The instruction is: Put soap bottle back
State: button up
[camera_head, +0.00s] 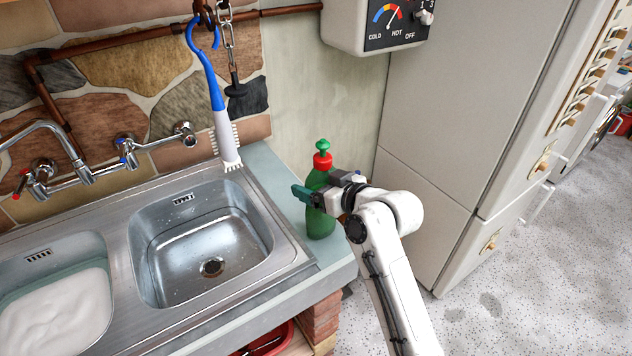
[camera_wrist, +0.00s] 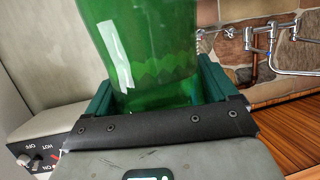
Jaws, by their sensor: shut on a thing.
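The soap bottle (camera_head: 320,222) is green with a red collar and a green pump top. It stands upright on the counter strip at the right of the sink, in the head view. My gripper (camera_head: 312,196) is around its upper body and shut on it. In the wrist view the green bottle (camera_wrist: 150,50) fills the space between the two dark green fingers of my gripper (camera_wrist: 160,95). Its base is out of the wrist view. In the head view I cannot tell for sure whether the base touches the counter.
The metal sink (camera_head: 275,268) lies left of the bottle, with an empty basin and a basin of whitish water. A blue and white brush (camera_head: 222,120) hangs above it. A heater box (camera_head: 375,25) is on the wall behind. A tall pale cabinet (camera_head: 460,120) stands close on the right.

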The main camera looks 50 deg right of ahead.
jog(key=shift+f, duration=0.1)
jog(key=o, duration=1.3)
jog(key=shift+c, duration=0.2)
jog(key=b+v, duration=0.2)
jog(key=v, duration=1)
jog(key=s+a+f+g+y, duration=0.2)
jog(key=a+f+g, duration=0.4)
jog(key=f, duration=0.5)
jog(key=s+a+f+g, duration=0.3)
jog(key=s+f, duration=0.3)
jog(key=s, duration=0.1)
jog(key=s+a+f+n+g, duration=0.1)
jog(key=s+a+f+g, duration=0.3)
jog(key=s+f, duration=0.3)
jog(key=shift+a, duration=0.25)
jog(key=shift+f, duration=0.1)
